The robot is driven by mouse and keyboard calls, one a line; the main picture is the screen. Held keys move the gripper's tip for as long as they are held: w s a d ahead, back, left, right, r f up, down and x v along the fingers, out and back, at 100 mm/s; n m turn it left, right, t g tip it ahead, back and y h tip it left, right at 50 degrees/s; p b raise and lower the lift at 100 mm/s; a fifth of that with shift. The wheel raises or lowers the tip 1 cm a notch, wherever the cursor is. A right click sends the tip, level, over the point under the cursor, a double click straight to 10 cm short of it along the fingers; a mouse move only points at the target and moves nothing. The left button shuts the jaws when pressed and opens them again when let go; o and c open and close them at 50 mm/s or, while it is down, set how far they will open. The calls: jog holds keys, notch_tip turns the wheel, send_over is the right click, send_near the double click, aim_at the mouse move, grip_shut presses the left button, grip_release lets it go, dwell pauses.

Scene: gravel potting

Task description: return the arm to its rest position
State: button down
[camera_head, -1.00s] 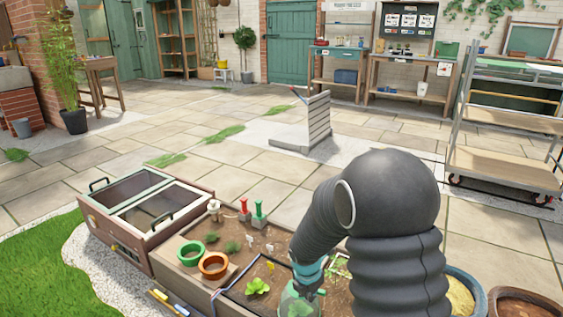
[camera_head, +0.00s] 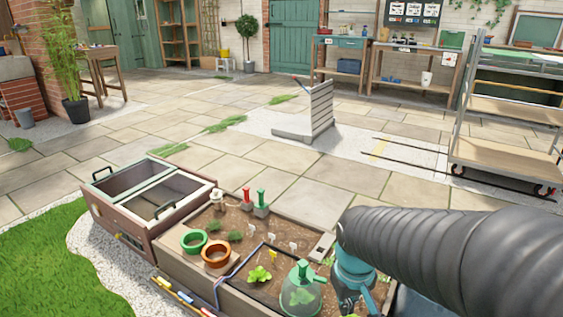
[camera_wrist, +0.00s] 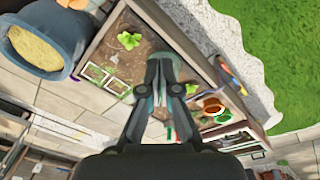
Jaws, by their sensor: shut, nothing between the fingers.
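My gripper (camera_head: 352,300) is at the lower right of the head view, over the right part of the wooden planting bed (camera_head: 172,262), with my grey ribbed arm coming in from the right. In the wrist view my gripper (camera_wrist: 164,62) points at the bed from above, its fingers together with nothing between them. A clear green dome (camera_head: 304,290) stands over a leafy plant in the bed, to the left of my gripper and apart from it in the head view.
A bare leafy plant (camera_head: 259,274), a green ring pot (camera_head: 193,241) and an orange pot (camera_head: 216,254) sit in the bed. A cold frame (camera_head: 150,203) adjoins it. A shelved trolley (camera_head: 505,150) stands at the right. Paving behind the bed is mostly open.

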jog(key=s+d+r+m+t, duration=0.2)
jog(key=s+r+m+t, duration=0.1)
jog(key=s+r, duration=0.4)
jog(key=shift+s+d+r+t, duration=0.35)
jog(key=shift+r+t, duration=0.25)
jog(key=shift+r, duration=1)
dwell(1.5)
